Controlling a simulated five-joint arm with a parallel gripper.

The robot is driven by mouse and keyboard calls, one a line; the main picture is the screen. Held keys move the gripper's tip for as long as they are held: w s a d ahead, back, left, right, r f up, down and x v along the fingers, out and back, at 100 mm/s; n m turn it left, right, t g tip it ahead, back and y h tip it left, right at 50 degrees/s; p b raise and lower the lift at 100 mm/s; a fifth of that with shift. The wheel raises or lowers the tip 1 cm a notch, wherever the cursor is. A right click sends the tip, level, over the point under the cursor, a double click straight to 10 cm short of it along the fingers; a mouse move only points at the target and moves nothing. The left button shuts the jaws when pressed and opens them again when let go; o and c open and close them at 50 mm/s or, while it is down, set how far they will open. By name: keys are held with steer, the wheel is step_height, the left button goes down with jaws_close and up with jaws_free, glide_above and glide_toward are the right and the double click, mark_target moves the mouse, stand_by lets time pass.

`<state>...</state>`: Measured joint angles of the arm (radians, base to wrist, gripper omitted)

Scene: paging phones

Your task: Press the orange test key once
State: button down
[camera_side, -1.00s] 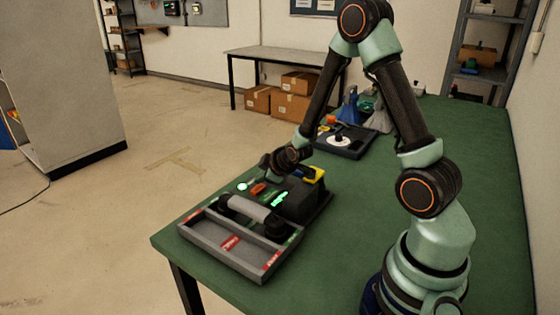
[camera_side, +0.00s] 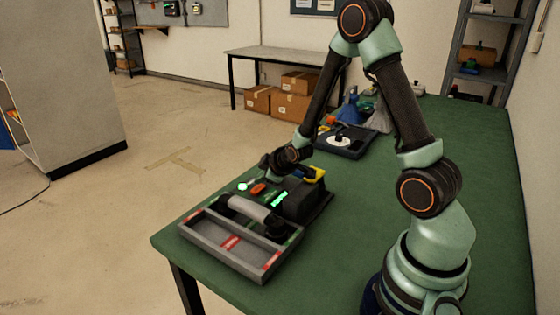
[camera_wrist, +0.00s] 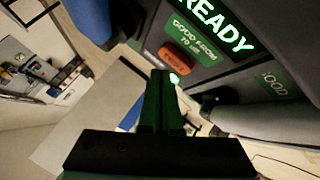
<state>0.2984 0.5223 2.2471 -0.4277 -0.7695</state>
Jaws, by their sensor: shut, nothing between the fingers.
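The orange test key (camera_side: 258,189) is on the dark tester unit (camera_side: 304,203) on the green table. In the wrist view the key (camera_wrist: 174,60) shows just beyond my fingertips, with a small lit green lamp (camera_wrist: 174,79) beside it. My gripper (camera_wrist: 160,76) is shut and empty, its tips close to the key; whether they touch it I cannot tell. In the side view my gripper (camera_side: 268,176) is above the unit, near the key. The lit display (camera_wrist: 222,25) reads READY.
A grey handset (camera_side: 250,208) with dark ends lies in front of the unit. A divided grey tray (camera_side: 213,247) with red labels sits at the table's near edge. A dark tray (camera_side: 350,153) with a white disc stands farther back. The table's right side is clear.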

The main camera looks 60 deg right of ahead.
mark_target(261, 190)
steer(key=shift+f, duration=0.2)
steer(key=shift+f, duration=0.25)
steer(key=shift+f, duration=0.5)
stand_by(1.0)
steer(key=shift+r, duration=0.95)
steer(key=shift+r, duration=2.5)
